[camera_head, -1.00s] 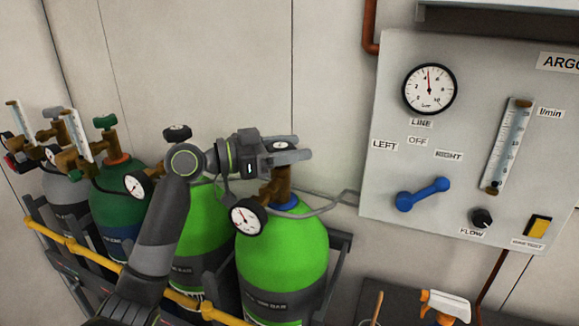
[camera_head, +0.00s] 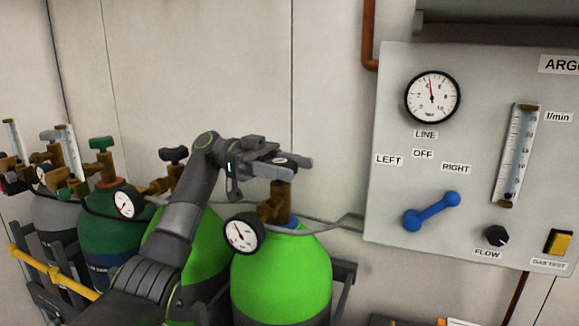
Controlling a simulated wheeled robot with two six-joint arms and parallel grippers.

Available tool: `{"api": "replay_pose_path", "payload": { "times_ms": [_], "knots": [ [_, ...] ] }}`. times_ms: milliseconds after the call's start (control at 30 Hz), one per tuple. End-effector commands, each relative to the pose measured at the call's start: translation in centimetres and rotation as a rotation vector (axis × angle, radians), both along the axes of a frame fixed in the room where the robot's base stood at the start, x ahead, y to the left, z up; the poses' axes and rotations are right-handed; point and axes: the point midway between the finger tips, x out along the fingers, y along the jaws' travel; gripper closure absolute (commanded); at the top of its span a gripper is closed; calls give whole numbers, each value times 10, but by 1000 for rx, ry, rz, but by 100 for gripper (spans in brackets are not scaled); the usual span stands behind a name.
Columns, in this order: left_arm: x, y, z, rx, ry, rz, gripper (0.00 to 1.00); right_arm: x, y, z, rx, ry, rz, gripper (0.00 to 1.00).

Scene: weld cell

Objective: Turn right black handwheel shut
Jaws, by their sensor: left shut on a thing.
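The right black handwheel (camera_head: 284,162) sits on top of the brass valve (camera_head: 279,200) of the rightmost bright green cylinder (camera_head: 283,280). My left gripper (camera_head: 287,166) is shut on this handwheel from the left, with a finger on either side of it. The fingers hide much of the wheel. Another black handwheel (camera_head: 174,154) stands on the bright green cylinder to the left, partly behind my arm. My right gripper is out of view.
A pressure gauge (camera_head: 243,234) sticks out below my left gripper. A grey hose runs right to the wall panel (camera_head: 391,215) with a blue lever (camera_head: 431,212), a line gauge and a flow knob. Dark green and grey cylinders stand at left behind a yellow rail (camera_head: 52,268).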

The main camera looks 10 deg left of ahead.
Motion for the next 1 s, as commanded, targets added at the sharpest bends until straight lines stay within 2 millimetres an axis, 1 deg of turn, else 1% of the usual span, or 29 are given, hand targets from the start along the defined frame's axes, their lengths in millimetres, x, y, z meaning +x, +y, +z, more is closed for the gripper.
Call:
{"api": "replay_pose_path", "payload": {
  "times_ms": [133, 333, 900, 933, 1000],
  "knots": [
    [-1, 0, 1, 2, 5, -74, 69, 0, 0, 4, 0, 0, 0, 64],
    [-2, 1, 0, 4, 4, -134, 69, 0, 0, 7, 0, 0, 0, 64],
    [-3, 1, -2, 5, 3, -159, 69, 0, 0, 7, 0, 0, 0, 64],
    [-3, 1, -2, 5, 3, -158, 42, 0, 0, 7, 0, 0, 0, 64],
    [-3, 1, -2, 4, 3, -158, 33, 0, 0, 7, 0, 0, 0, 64]
  ]
}}
